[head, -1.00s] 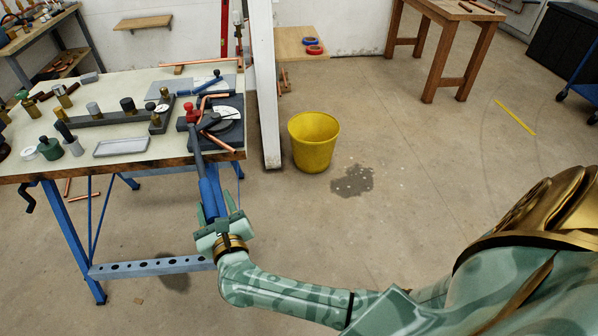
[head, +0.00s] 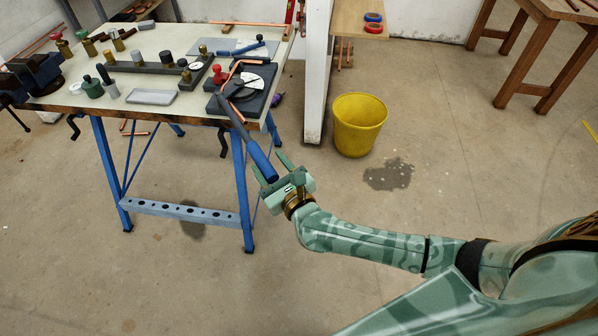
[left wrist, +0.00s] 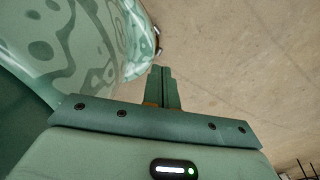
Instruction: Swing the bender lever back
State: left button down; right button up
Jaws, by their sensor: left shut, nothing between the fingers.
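The bender lever (head: 236,112) has a dark arm and a blue handle (head: 262,161). It runs from the bender (head: 249,88) past the bench's front right corner toward me. The bender is a dark block with a pale round dial, a red knob and a bent copper tube (head: 239,67). My right gripper (head: 271,167) is at the handle's free end. Its fingers stand apart on either side of the handle, with a gap showing on the right side. My left gripper (left wrist: 164,88) shows in the left wrist view, fingers together and empty, over bare floor.
The workbench (head: 150,42) carries a grey tray (head: 151,97), a green bottle (head: 92,87), a vise (head: 35,74) and several small fittings. A yellow bucket (head: 359,125) stands on the floor right of the bench, near a white post (head: 318,75) and a dark stain (head: 388,174). The floor in front is clear.

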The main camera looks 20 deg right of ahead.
aim_at(277, 176)
jog(key=s, duration=0.2)
jog(key=shift+s+d, duration=0.25)
jog(key=shift+s, duration=0.05)
jog(key=shift+s+a, duration=0.1)
jog(key=shift+s, duration=0.3)
jog(key=shift+d, duration=0.2)
